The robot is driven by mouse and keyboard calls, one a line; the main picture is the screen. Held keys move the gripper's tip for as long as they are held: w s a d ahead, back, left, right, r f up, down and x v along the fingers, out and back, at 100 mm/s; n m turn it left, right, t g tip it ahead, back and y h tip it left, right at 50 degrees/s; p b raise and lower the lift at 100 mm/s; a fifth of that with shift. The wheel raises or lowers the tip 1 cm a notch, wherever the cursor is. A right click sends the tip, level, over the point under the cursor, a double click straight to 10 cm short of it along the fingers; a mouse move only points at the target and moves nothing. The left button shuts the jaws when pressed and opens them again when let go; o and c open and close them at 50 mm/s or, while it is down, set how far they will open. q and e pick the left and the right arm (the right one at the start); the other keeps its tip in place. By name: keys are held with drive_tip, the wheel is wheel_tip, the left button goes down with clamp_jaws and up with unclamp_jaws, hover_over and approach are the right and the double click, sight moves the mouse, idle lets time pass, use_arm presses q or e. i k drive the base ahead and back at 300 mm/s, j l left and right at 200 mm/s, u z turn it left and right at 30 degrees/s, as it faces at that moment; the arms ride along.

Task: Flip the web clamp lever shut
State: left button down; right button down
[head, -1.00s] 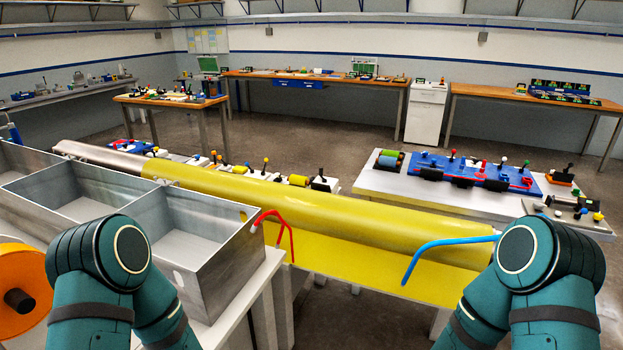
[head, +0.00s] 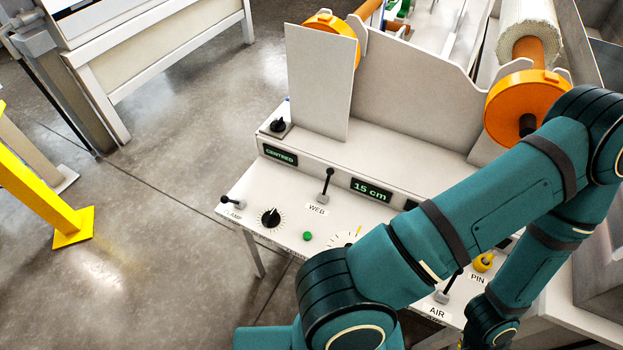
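The clamp lever (head: 233,201) is a small lever with a black knob at the left front corner of a pale control panel (head: 290,195). Its handle leans to the left, and the label CLAMP is beside it. Another lever, with a black knob and the label WEB (head: 317,210), stands upright to its right. I cannot tell from this view whether the clamp is open or shut. My teal arm links cover the right and lower part of the panel. Neither gripper is in view.
A black dial (head: 270,217) and a green button (head: 308,236) sit between the levers and my arm. Displays read CENTRED (head: 280,154) and 15 cm (head: 371,190). Orange-flanged rolls (head: 528,100) stand behind. A yellow post (head: 45,200) stands left; open floor (head: 170,210) lies between.

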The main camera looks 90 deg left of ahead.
sight(330, 171)
drive_tip(key=u, duration=2.75)
drive_tip(key=i+j+u, duration=0.1)
drive_tip(key=i+u, duration=0.25)
drive_tip(key=k, duration=0.1)
